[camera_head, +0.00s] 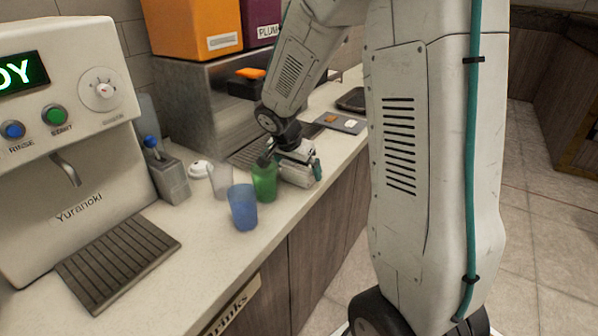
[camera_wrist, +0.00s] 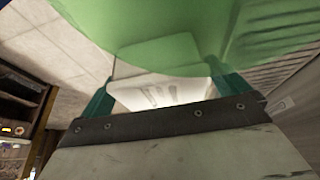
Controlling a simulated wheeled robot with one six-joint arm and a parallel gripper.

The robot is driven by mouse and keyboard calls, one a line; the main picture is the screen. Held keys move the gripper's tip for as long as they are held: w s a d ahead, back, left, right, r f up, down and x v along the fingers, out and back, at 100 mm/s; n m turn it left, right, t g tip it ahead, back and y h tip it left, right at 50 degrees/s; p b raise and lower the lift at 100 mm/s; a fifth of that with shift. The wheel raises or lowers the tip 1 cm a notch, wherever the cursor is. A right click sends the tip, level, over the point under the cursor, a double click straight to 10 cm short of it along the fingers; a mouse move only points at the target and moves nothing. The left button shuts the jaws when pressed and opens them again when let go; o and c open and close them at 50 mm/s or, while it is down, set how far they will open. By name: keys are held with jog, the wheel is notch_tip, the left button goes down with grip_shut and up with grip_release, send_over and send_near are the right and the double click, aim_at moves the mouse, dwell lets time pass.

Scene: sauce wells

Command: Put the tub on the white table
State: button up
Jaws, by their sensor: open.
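No thing in view is clearly a tub, and I see no separate white table. My gripper (camera_head: 294,170) is low over the pale counter (camera_head: 209,213), beside a green container (camera_head: 264,184). In the wrist view the green container (camera_wrist: 180,30) fills the top of the picture, just beyond the teal fingers of my gripper (camera_wrist: 165,92). The fingers are apart, with only a pale surface showing between them. I cannot tell whether they touch the container. Its top is partly hidden by my arm in the head view.
A blue cup (camera_head: 243,208) and a clear cup (camera_head: 221,178) stand close left of the green container. A white lid (camera_head: 200,169) and a grey holder (camera_head: 172,184) are further left. A drinks machine (camera_head: 62,150) stands at the left. A flat dark tray (camera_head: 340,122) lies behind my gripper.

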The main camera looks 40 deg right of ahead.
jog(key=shift+d+f, duration=0.25)
jog(key=shift+f, duration=0.4)
jog(key=c, duration=1.1)
jog(key=shift+r, duration=0.1)
